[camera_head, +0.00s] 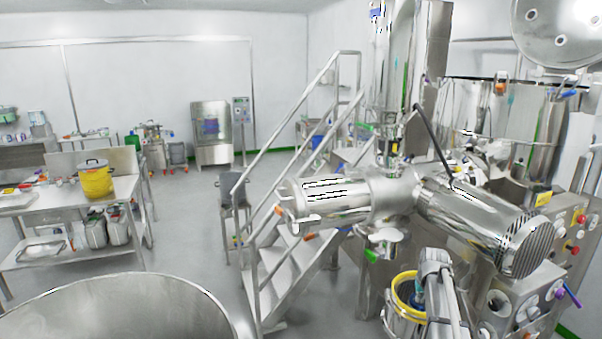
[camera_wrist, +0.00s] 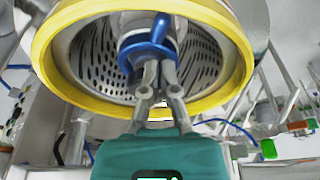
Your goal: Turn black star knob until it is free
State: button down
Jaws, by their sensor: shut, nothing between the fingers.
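In the wrist view, a blue lobed knob (camera_wrist: 147,50) sits on a metal hub at the centre of a perforated metal chamber (camera_wrist: 92,62) with a yellow ring (camera_wrist: 48,68) around its mouth. I cannot make out a black star knob in either view. My gripper (camera_wrist: 158,66) points into the chamber. Its grey fingers are shut and empty, with the tips close in front of or against the blue knob; I cannot tell whether they touch. The fingers hide part of the knob and hub. The yellow ring also shows in the head view (camera_head: 400,291), low right of centre.
Steel machine housings (camera_head: 470,222) and a control panel (camera_head: 574,232) crowd the right. Metal stairs (camera_head: 290,262) with rails stand left of them. A large steel vessel rim (camera_head: 120,285) fills the lower left. A bench with a yellow pot (camera_head: 96,181) stands at the left, with open floor beyond.

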jog(key=shift+w+d, duration=0.2)
jog(key=shift+w, duration=0.1)
dwell(0.7)
jog(key=shift+s+d, duration=0.3)
jog(key=shift+d, duration=0.4)
jog(key=shift+d, duration=0.65)
dwell(0.7)
jog(key=shift+s+d, duration=0.1)
jog(key=shift+s, duration=0.25)
dwell(0.4)
notch_tip(320, 180, up, 6)
jog(key=p, duration=0.6)
dwell(0.5)
